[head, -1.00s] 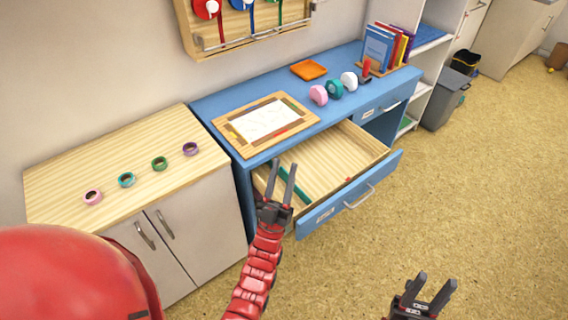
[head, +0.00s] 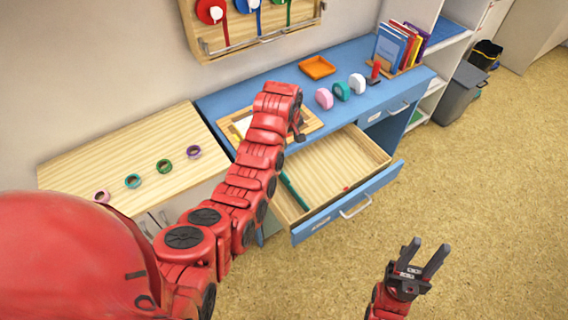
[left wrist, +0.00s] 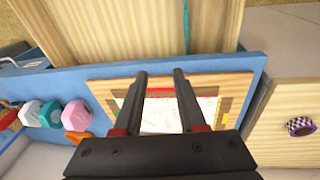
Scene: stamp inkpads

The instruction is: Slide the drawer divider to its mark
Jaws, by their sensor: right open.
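The blue desk's drawer (head: 335,165) is pulled out, with a pale wooden interior. A thin teal divider (head: 293,190) stands in its left part; the left wrist view shows it as a thin strip (left wrist: 186,18) at the top. A small red mark (head: 346,189) shows near the drawer front, to the divider's right. My left gripper (head: 299,130) is above the desk top, mostly hidden by its own arm. The left wrist view shows its fingers (left wrist: 160,73) apart and empty over a framed board, clear of the divider. My right gripper (head: 430,244) is open and empty above the floor.
The framed board (left wrist: 215,85) lies on the desk behind the drawer. An orange tray (head: 317,67), pink, teal and white rounded items and books (head: 392,48) stand further right. A wooden-topped cabinet (head: 75,172) with several tape rolls is at left.

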